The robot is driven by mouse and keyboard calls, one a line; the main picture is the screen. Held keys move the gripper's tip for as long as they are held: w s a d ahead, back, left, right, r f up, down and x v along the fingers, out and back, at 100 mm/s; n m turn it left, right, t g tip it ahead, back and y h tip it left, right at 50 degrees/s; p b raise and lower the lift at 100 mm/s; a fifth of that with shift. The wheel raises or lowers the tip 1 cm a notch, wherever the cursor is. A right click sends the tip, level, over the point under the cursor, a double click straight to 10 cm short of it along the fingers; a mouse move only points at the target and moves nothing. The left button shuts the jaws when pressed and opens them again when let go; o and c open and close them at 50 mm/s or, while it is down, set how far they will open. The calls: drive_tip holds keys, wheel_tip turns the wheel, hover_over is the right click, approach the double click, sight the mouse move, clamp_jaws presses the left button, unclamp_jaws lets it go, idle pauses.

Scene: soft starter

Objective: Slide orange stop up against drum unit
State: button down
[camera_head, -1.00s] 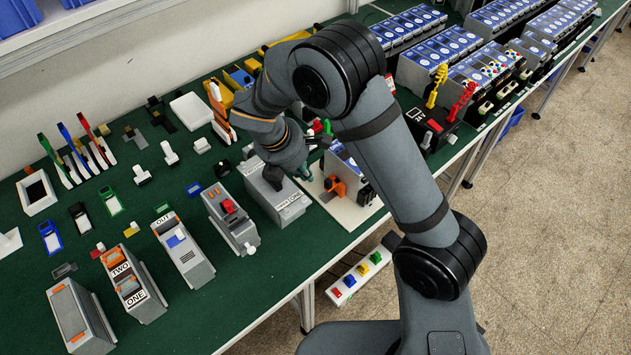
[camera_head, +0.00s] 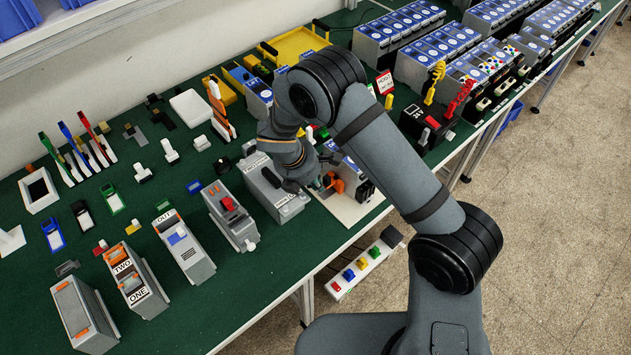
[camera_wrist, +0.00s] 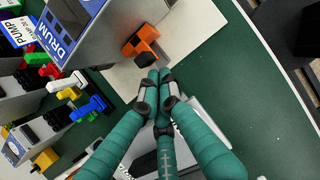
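The orange stop (camera_wrist: 142,46) is a small orange block with a dark part, on a pale base plate (camera_wrist: 190,35) in the wrist view. It stands close to the drum unit (camera_wrist: 105,35), a grey box with a blue DRUM label; their exact gap is hard to tell. In the head view the stop (camera_head: 334,184) sits at the front of the drum unit (camera_head: 349,172), partly hidden by my arm. My gripper (camera_wrist: 158,77) has its teal fingertips drawn together with nothing visible between them. The tips are just below the stop in the wrist view, apparently apart from it.
A grey box (camera_head: 272,190) stands left of the plate on the green table. Small coloured parts (camera_wrist: 75,95) and a pump unit (camera_wrist: 15,30) lie left of the drum unit in the wrist view. Bare green table (camera_wrist: 235,100) lies to the right, before the table edge.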

drive_tip(key=shift+w+d, duration=0.35)
drive_tip(key=shift+d, duration=0.1)
drive_tip(key=p+v, duration=0.7)
drive_tip(key=v, duration=0.3)
drive_tip(key=shift+f, duration=0.2)
